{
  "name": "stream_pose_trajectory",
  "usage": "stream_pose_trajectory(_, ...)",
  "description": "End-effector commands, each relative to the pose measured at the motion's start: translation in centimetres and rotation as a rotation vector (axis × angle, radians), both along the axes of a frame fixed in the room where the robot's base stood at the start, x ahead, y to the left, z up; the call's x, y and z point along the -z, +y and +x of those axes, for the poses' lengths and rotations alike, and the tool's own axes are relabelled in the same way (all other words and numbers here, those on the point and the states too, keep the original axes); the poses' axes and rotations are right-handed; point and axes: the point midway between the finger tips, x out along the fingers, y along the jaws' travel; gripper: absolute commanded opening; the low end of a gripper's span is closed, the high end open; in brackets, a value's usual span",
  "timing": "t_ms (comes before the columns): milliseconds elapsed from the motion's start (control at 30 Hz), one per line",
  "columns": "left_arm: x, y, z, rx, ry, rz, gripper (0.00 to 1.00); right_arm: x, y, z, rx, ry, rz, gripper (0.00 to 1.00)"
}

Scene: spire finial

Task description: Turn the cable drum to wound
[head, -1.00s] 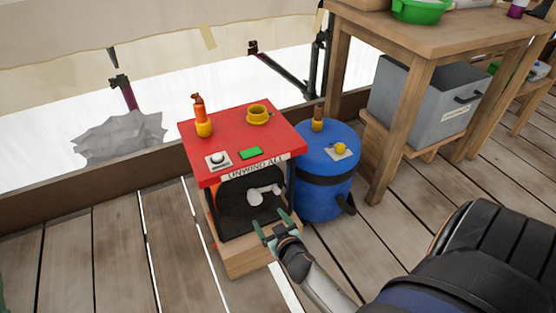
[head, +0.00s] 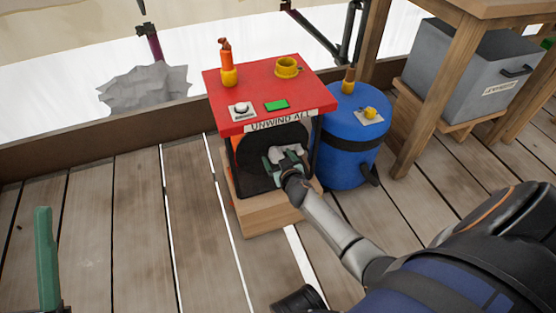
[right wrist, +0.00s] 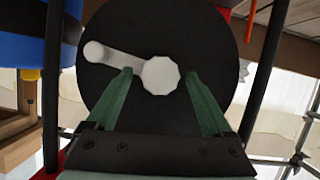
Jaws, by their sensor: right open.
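The cable drum (head: 258,172) shows as a black disc in a dark frame under a red top. It also fills the right wrist view (right wrist: 125,25). A pale crank on it has a faceted hub (right wrist: 160,75) at the centre and a round knob (right wrist: 94,52) to the upper left. My right gripper (head: 284,158) is open in front of the drum. In the right wrist view its green fingers (right wrist: 158,80) lie either side of the hub; I cannot tell whether they touch it. One upright green finger of my left gripper (head: 45,258) shows at the lower left.
The red top (head: 315,88), labelled UNWIND ALL, carries a yellow cup (head: 288,67), an orange-and-yellow handle (head: 228,66), a green button (head: 276,105) and a white knob (head: 240,109). A blue barrel (head: 350,145) stands close on the right. Plank floor left is clear.

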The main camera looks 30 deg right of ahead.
Motion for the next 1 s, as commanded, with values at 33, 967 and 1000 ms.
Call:
stream_pose_trajectory(33,0.04,0.0,0.01,-0.001,0.0,-0.002,0.5,0.02,-0.03,0.11,0.0,0.0,-0.001,0.85)
stream_pose_trajectory(967,0.01,-0.02,-0.09,0.004,-0.004,0.002,0.5,0.03,0.02,0.06,-0.001,0.0,0.001,0.07)
stream_pose_trajectory(1000,0.01,-0.02,-0.09,0.003,-0.003,0.003,0.5,0.03,0.02,0.06,-0.001,0.0,0.001,0.02)
